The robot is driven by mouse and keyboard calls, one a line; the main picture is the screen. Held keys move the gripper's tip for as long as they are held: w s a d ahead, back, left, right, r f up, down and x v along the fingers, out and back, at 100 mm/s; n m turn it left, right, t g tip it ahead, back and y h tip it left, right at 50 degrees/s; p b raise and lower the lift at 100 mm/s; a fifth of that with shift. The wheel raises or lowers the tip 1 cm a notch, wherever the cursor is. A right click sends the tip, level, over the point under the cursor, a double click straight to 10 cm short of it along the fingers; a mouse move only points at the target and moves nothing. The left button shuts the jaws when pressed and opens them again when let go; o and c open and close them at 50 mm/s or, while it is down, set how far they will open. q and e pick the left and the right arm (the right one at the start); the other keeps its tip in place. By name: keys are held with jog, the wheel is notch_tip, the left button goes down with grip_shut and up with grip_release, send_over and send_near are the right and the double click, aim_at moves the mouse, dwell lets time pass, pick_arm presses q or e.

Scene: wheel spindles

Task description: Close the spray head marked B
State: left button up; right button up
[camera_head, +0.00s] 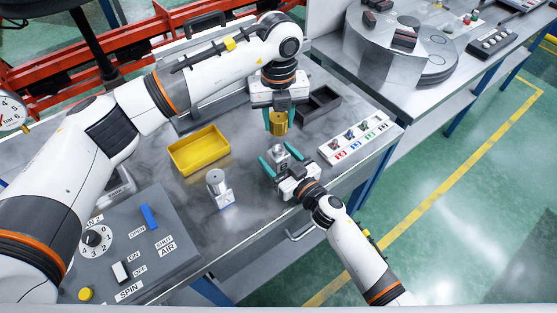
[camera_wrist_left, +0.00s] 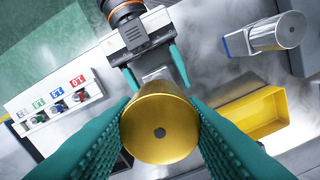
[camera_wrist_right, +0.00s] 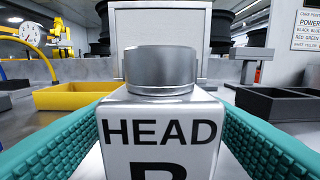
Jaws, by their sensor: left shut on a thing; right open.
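The spray head marked B (camera_wrist_right: 160,135) is a pale block lettered HEAD, its letter B partly cut off, with a silver cylinder (camera_wrist_right: 160,70) on top. It stands upright on the table in the head view (camera_head: 281,154). My right gripper (camera_head: 281,161) is open, with one teal finger on each side of the block; contact is not visible. My left gripper (camera_head: 278,108) is shut on a gold cylinder (camera_head: 278,124), holding it above the table near the head. In the left wrist view, the gold cylinder (camera_wrist_left: 160,130) shows a central hole and partly hides the head.
Another silver-topped unit (camera_head: 219,188) stands left of the right gripper. A yellow tray (camera_head: 199,150) is behind it. A dark tray (camera_head: 319,104) and a white rack (camera_head: 354,138) with coloured labels lie to the right. A control panel (camera_head: 130,245) is at front left.

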aim_at(279, 134)
jog(key=shift+c, duration=0.6)
jog(key=c, duration=1.3)
pick_arm(q)
jog(key=shift+f, duration=2.5)
pick_arm(e)
jog(key=shift+c, duration=0.2)
pick_arm(q)
jog(key=shift+f, duration=0.85)
jog(key=shift+f, duration=0.6)
pick_arm(e)
grip_shut()
